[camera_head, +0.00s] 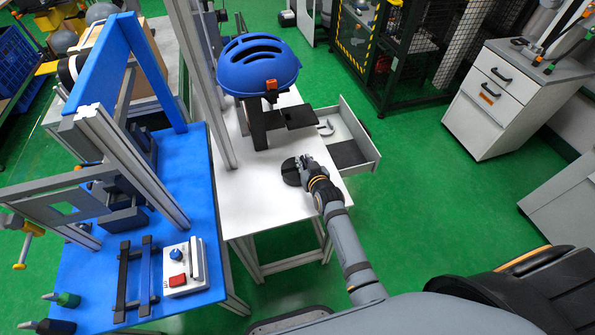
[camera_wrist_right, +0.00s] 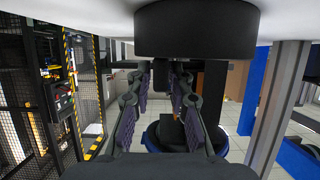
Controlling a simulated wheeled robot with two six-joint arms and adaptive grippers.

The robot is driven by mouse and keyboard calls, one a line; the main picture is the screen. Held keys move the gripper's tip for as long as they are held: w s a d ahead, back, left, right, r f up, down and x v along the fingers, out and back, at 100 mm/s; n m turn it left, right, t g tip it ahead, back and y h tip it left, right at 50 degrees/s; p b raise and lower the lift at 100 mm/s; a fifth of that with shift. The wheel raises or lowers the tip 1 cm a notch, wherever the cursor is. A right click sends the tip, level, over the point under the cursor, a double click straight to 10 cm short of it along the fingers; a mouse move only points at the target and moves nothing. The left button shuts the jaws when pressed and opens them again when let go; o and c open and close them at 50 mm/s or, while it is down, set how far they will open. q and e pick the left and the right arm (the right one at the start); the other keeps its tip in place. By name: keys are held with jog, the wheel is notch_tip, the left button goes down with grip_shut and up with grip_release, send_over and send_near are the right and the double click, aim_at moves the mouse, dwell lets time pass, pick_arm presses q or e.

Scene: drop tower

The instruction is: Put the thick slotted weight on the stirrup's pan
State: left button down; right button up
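A black slotted weight (camera_head: 290,172) lies flat on the white table (camera_head: 237,196). In the right wrist view, which is upside down, the weight (camera_wrist_right: 197,28) looks like a thick dark disc close in front of the fingers. My right gripper (camera_head: 303,163) is at the weight's right side, its fingers low over the table. In the wrist view its fingers (camera_wrist_right: 160,82) stand apart with a gap between them; I see no grip on the weight. A dark flat plate (camera_head: 301,117), perhaps the stirrup's pan, is below the blue helmet (camera_head: 257,62). My left gripper is out of view.
An open drawer (camera_head: 365,160) sticks out at the table's right, with a light grey hook-shaped piece in it. The helmet's dark stand is behind the weight. A blue bench (camera_head: 203,215) with a control box (camera_head: 185,270) is at left. The table's front part is clear.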

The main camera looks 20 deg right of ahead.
grip_shut()
jog(key=shift+w+r, duration=0.2)
jog(key=shift+r, duration=0.1)
jog(key=shift+r, duration=0.4)
jog(key=r, duration=0.3)
jog(key=shift+w+d, duration=0.15)
jog(key=shift+d, duration=0.15)
jog(key=w+d+r, duration=0.4)
jog(key=d+r, duration=0.5)
jog(key=d, duration=0.3)
jog(key=shift+d+b, duration=0.3)
jog(key=shift+b, duration=0.1)
